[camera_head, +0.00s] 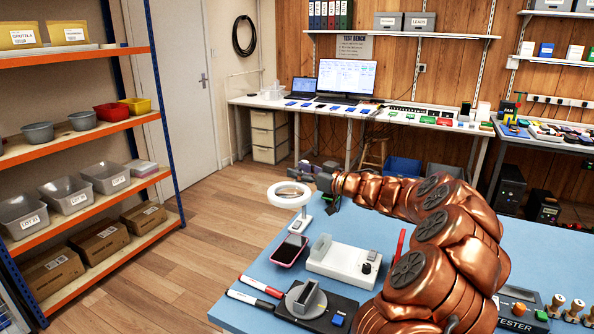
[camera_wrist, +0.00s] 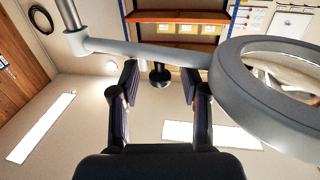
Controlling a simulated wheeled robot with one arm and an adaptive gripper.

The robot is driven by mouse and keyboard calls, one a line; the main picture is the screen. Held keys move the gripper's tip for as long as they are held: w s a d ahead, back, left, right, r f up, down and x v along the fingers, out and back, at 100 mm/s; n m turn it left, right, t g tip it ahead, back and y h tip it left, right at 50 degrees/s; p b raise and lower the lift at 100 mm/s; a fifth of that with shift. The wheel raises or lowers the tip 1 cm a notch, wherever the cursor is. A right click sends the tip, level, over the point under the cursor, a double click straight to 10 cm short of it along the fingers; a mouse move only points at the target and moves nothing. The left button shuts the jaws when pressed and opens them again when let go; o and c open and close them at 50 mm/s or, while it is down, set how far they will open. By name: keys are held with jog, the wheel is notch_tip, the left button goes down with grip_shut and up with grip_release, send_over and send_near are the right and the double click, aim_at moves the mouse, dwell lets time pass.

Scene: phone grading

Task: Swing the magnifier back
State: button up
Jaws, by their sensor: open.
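The magnifier is a white ring lens (camera_head: 289,194) over the far left part of the blue table, in the head view. In the wrist view its thick grey ring (camera_wrist: 243,82) fills the right side, and a pale arm (camera_wrist: 150,50) runs left from it to an upright post (camera_wrist: 69,14). A dark knob (camera_wrist: 160,76) shows just below that arm. My gripper (camera_head: 314,170) is beside the ring in the head view. In the wrist view my gripper (camera_wrist: 159,82) is open, its fingers on either side of the knob with gaps visible. Contact cannot be told.
On the blue table (camera_head: 237,318) are a pink-edged phone (camera_head: 289,251), a white device with a black knob (camera_head: 340,262), red and black pens, and a dark plate with a round grey part (camera_head: 306,299). A tester box (camera_head: 520,311) stands at right. Shelves (camera_head: 87,135) stand left; floor between is clear.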

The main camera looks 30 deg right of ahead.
jog(key=shift+w+a, duration=0.15)
jog(key=shift+w, duration=0.2)
jog(key=shift+c, duration=0.4)
grip_shut()
